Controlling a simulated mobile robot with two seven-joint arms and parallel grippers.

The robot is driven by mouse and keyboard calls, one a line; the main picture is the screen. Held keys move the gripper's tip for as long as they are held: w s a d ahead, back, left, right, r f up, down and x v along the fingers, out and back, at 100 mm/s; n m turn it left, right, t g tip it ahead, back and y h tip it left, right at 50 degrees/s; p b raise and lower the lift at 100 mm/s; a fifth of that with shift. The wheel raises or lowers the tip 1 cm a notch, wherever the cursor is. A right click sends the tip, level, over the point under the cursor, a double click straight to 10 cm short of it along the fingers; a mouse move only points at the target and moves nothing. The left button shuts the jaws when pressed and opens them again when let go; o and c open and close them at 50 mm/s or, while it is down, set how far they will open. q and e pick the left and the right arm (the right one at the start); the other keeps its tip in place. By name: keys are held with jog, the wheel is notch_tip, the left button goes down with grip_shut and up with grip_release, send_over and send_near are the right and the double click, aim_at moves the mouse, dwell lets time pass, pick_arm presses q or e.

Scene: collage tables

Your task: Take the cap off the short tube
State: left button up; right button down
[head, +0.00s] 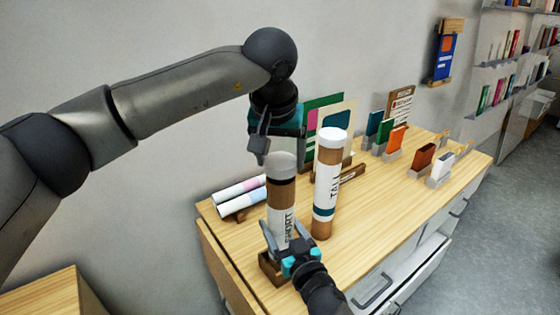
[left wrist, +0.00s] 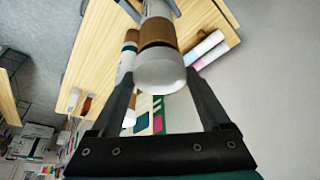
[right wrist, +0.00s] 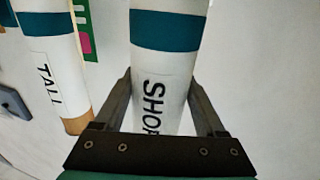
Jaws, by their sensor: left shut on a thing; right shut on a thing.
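The short tube (head: 281,222) stands upright, with a white label reading "SHORT" and a brown band near its top. The cap also shows in the left wrist view (left wrist: 160,72), between the fingers. My left gripper (head: 278,143) is shut on the cap from above. My right gripper (head: 283,243) is shut on the lower part of the tube. In the right wrist view, the labelled body (right wrist: 165,80) with a teal band lies between its fingers.
The tall tube (head: 326,185) stands upright close on the right. A wooden block (head: 272,268) is at the short tube's foot. Rolled sheets (head: 238,190) lie on the left, and cards and small books (head: 397,138) stand behind. The wooden tabletop (head: 375,215) is clear to the right.

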pick_arm(q)
notch_tip(320, 180, up, 3)
jog(key=shift+f, duration=0.1)
pick_arm(e)
jog(key=shift+f, duration=0.1)
grip_release()
